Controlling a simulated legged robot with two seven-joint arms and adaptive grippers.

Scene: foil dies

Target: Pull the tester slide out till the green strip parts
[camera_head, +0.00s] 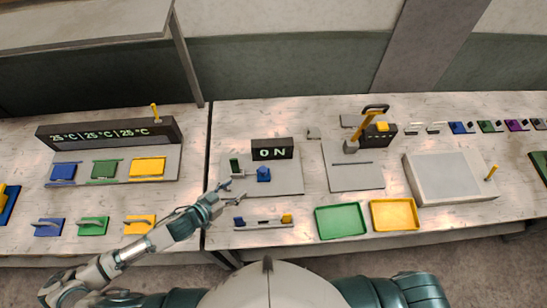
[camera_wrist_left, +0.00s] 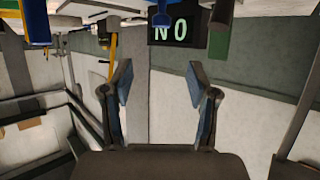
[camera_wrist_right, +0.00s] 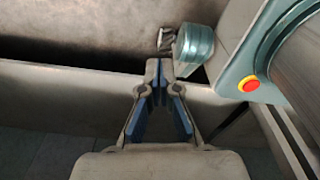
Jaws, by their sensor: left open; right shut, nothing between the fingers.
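The likely tester is a low grey rail (camera_head: 262,222) near the table's front edge. It has a blue block (camera_head: 239,221) at its left end and a yellow block (camera_head: 287,218) at its right end. I cannot make out a green strip on it. My left gripper (camera_head: 226,189) is open and empty, behind and left of the rail, by the front left of a grey plate (camera_head: 290,184). Its spread fingers also show in the left wrist view (camera_wrist_left: 160,82). My right gripper (camera_wrist_right: 160,75) is shut and empty in the right wrist view, away from these objects; the head view does not show it.
A green tray (camera_head: 341,221) and a yellow tray (camera_head: 394,215) lie right of the rail. A press-like stand (camera_head: 354,176) and a pale box (camera_head: 450,176) stand farther right.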

